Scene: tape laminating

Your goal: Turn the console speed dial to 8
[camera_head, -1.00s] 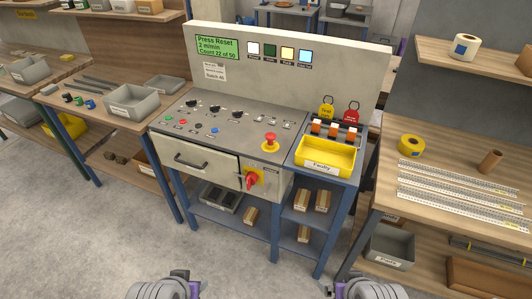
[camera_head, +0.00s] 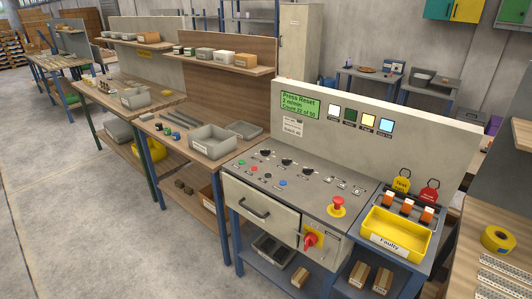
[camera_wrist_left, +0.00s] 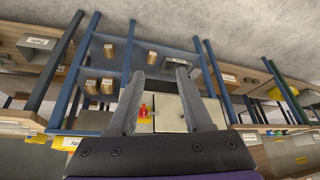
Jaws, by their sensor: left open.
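The grey console panel (camera_head: 322,197) carries several black dials: a left one (camera_head: 265,153), a middle one (camera_head: 287,162) and a right one (camera_head: 309,172). Their labels and settings are too small to read, so I cannot tell which is the speed dial. The green screen (camera_head: 300,105) reads "Press Reset", 2 m/min and a count of 22 of 50. My left gripper (camera_wrist_left: 160,72) is open and empty in the left wrist view, apart from the console. The red rotary switch (camera_wrist_left: 145,111) on the console front shows between its fingers. My right gripper is not in view.
A red emergency stop (camera_head: 337,205) stands up at the panel's right. Beside it are a yellow "Faulty" tray (camera_head: 395,232) and red and yellow tags. A drawer handle (camera_head: 254,208) juts from the front. Open floor (camera_head: 120,235) lies in front, left.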

